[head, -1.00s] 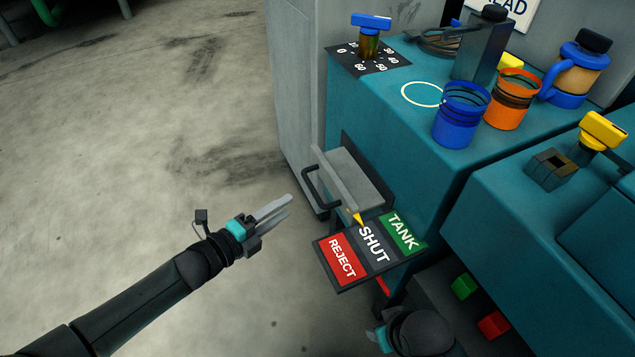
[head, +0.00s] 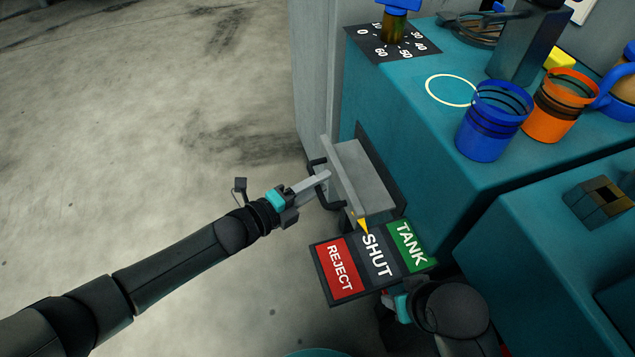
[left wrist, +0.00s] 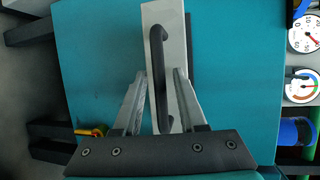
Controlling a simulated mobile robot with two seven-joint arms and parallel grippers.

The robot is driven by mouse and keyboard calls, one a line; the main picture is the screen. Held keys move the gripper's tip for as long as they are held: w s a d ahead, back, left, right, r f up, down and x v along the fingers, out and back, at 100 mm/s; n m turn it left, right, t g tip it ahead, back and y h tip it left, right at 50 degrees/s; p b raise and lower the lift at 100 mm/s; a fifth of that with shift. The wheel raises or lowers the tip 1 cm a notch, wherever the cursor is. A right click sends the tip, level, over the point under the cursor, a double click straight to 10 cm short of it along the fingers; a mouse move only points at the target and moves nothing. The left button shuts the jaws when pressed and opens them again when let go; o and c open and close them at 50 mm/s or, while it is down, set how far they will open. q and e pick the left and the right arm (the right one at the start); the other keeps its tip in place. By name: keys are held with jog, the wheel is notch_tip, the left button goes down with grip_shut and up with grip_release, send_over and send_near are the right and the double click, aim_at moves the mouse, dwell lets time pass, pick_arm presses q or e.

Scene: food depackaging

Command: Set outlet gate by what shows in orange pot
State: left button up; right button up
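The orange pot (head: 556,118) stands upright on the teal cabinet beside a blue pot (head: 486,135); what lies inside it cannot be made out. The outlet gate (head: 362,180) is a grey slide on the cabinet's side with a black handle (head: 322,190). Its yellow pointer (head: 362,224) is at SHUT on the label plate (head: 377,257), between REJECT and TANK. My left gripper (head: 325,177) is at the handle. In the left wrist view, its open fingers (left wrist: 160,75) stand either side of the handle (left wrist: 158,70). My right gripper (head: 397,303) is low by the plate, its fingers hidden.
A dial (head: 393,45) with a blue-topped knob sits at the cabinet's back corner. A white circle (head: 452,91) marks clear cabinet top beside the blue pot. Another teal unit (head: 545,220) stands at the right. Open floor lies to the left.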

pick_arm(q)
grip_shut()
dwell(1.2)
